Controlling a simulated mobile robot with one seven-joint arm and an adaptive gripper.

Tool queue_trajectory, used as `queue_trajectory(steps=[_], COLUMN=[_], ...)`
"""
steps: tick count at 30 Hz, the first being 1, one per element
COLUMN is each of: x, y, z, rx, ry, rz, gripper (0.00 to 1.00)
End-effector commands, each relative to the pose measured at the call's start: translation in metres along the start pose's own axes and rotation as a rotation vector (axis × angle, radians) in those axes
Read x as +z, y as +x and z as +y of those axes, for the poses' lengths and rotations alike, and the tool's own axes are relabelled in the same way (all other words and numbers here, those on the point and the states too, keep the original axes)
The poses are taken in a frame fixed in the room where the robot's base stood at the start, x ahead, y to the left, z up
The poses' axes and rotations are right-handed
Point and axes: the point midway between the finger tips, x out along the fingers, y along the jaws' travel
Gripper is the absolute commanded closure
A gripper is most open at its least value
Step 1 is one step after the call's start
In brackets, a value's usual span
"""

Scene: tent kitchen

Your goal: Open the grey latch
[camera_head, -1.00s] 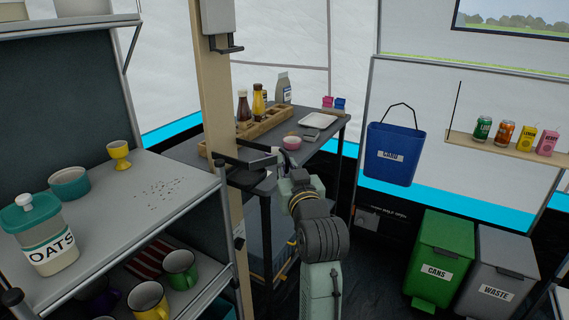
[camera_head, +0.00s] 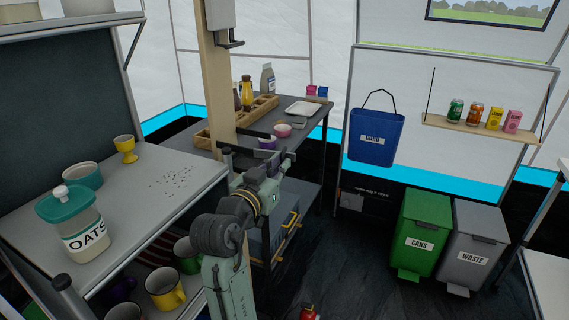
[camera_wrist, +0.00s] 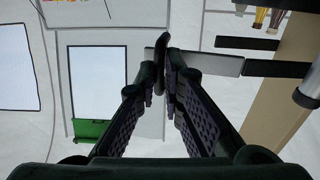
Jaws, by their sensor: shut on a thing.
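The grey latch is a flat grey bar (camera_wrist: 215,63) in the wrist view, reaching left from the dark brackets (camera_wrist: 280,68) on the wooden post. Its left end passes at my fingertips. My gripper (camera_wrist: 165,80) is shut on the bar near that end, with a dark upright piece between the fingertips. There my gripper and wrist mostly hide the latch.
A dark table (camera_head: 300,120) with bowls and bottles is behind the post.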

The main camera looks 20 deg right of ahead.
Motion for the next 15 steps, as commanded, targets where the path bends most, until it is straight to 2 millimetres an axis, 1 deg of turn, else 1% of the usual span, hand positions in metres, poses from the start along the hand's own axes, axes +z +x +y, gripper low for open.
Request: queue_trajectory(steps=[1,4,15], x=[0.004,0.004,0.003], y=[-0.003,-0.007,-0.015], z=[-0.01,-0.011,-0.019], rx=[0.014,0.061,0.047], ry=[-0.002,-0.001,-0.003], rz=[-0.009,-0.008,-0.006], gripper=[1.0,1.0,1.0])
